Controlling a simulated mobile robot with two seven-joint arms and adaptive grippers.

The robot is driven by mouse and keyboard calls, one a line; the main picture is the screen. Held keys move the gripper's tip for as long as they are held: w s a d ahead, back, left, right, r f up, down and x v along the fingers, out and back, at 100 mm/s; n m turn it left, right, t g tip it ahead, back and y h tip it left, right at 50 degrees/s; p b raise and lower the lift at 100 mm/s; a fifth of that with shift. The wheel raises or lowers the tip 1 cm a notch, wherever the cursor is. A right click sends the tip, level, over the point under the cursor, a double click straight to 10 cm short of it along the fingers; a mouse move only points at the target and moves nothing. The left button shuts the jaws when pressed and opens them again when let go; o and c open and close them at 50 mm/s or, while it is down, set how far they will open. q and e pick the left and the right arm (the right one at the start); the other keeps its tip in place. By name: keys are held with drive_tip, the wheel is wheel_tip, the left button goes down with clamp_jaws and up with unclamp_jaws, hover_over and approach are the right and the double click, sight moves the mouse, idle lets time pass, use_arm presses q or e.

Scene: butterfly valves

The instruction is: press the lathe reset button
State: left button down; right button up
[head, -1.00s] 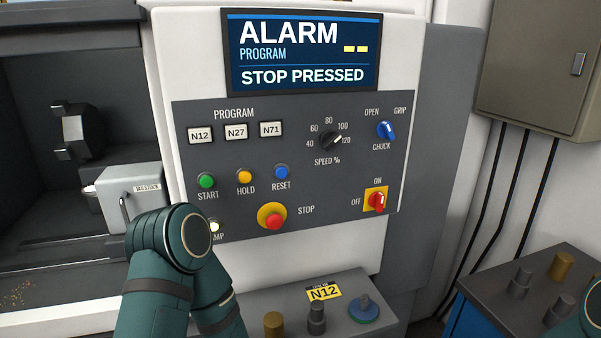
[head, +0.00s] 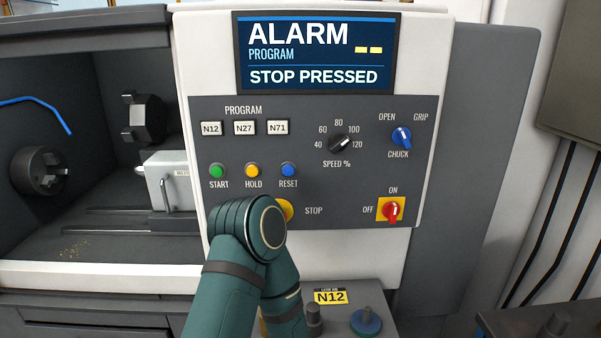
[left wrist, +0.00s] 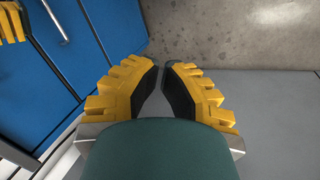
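The blue RESET button (head: 288,170) is on the lathe's grey control panel (head: 330,205), right of the yellow HOLD button (head: 252,170) and green START button (head: 216,170). The screen (head: 316,53) reads ALARM, PROGRAM, STOP PRESSED. The STOP button (head: 287,208) is mostly hidden behind my left arm; only its yellow edge shows. My left gripper is hidden in the head view. In the left wrist view my left gripper (left wrist: 165,68) has its fingertips nearly together, with nothing between them. A ridged yellow piece (left wrist: 12,22) at the top left looks like part of my right gripper.
The panel also holds program buttons (head: 244,128), a speed knob (head: 339,144), a chuck switch (head: 402,137) and a red on/off switch (head: 392,210). A ledge with an N12 label (head: 331,296) lies below. The left wrist view shows blue cabinet fronts (left wrist: 100,40) and bare floor (left wrist: 240,30).

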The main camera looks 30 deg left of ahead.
sight(288, 171)
use_arm(q)
drive_tip(key=shift+a, duration=0.1)
drive_tip(key=w+a+r+n+t, duration=0.1)
drive_tip(key=w+a+r+t, duration=0.3)
drive_tip(key=w+r, duration=0.5)
drive_tip(key=w+a+r+n+t, duration=0.1)
drive_tip(key=w+a+r+t, duration=0.4)
drive_tip(key=r, duration=0.7)
drive_tip(key=a+r+t+y, duration=0.1)
drive_tip(key=a+r, duration=0.3)
drive_tip(key=r, duration=0.9)
drive_tip(key=a+r+n+t+y, duration=0.1)
drive_tip(key=a+r+t+y, duration=0.1)
drive_tip(key=r, duration=1.2)
drive_tip(key=a+t, duration=0.1)
drive_tip(key=a, duration=0.1)
drive_tip(key=shift+s+a+r+t, duration=0.15)
drive_tip(key=shift+a+r+t, duration=0.1)
drive_tip(key=shift+a+t, duration=0.05)
drive_tip(key=shift+w+a+p, duration=0.6)
drive_tip(key=shift+w+a, duration=0.15)
drive_tip(key=shift+w, duration=0.5)
drive_tip(key=shift+w+a+p, duration=0.55)
drive_tip(key=shift+w+a, duration=0.25)
drive_tip(key=shift+w, duration=0.45)
drive_tip(key=shift+w+a+p, duration=0.6)
drive_tip(key=shift+w+a, duration=0.15)
drive_tip(key=shift+w, duration=0.5)
